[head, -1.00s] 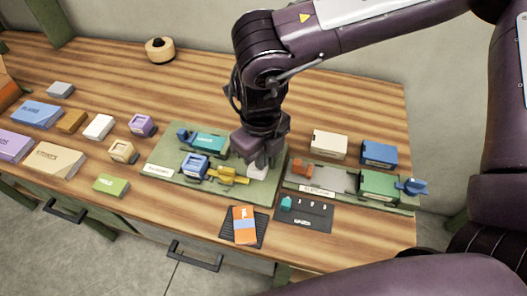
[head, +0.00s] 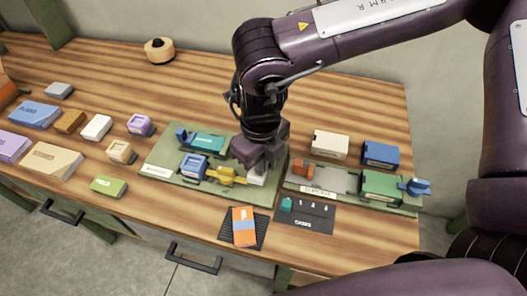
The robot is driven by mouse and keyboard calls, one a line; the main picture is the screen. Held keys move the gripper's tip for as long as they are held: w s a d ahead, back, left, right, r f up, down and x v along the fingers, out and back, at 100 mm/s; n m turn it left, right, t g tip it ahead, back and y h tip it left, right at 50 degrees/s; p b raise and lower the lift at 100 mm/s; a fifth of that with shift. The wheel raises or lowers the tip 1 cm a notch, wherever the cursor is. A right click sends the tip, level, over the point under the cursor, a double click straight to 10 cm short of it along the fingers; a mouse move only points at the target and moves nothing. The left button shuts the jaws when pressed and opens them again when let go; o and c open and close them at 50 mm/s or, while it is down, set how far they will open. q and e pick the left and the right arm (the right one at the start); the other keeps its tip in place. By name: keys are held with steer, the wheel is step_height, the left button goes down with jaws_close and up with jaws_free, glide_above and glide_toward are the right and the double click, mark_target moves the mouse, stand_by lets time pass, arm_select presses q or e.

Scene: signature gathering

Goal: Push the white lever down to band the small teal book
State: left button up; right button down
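My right gripper (head: 264,160) points down over the right end of the left green board (head: 225,197). Its fingertips are at the white lever (head: 257,178), whose upper part they hide. I cannot tell whether the fingers are open or shut, or whether they touch the lever. A teal block (head: 208,143) lies at the back of this board, and a small teal piece (head: 287,205) sits on the dark numbered card (head: 305,216). I cannot tell which is the small teal book. My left gripper is out of view.
A blue block (head: 193,167) and yellow piece (head: 226,176) sit left of the lever. An orange book (head: 243,226) with a light blue band lies on a dark mat. The right board (head: 320,179) holds a green machine (head: 381,187). Several colored blocks lie at left.

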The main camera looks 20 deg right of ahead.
steer(key=shift+f+b, duration=1.15)
steer(key=shift+f, duration=0.6)
steer(key=shift+r, duration=0.1)
steer(key=shift+r+p, duration=3.7)
steer(key=shift+r, duration=0.8)
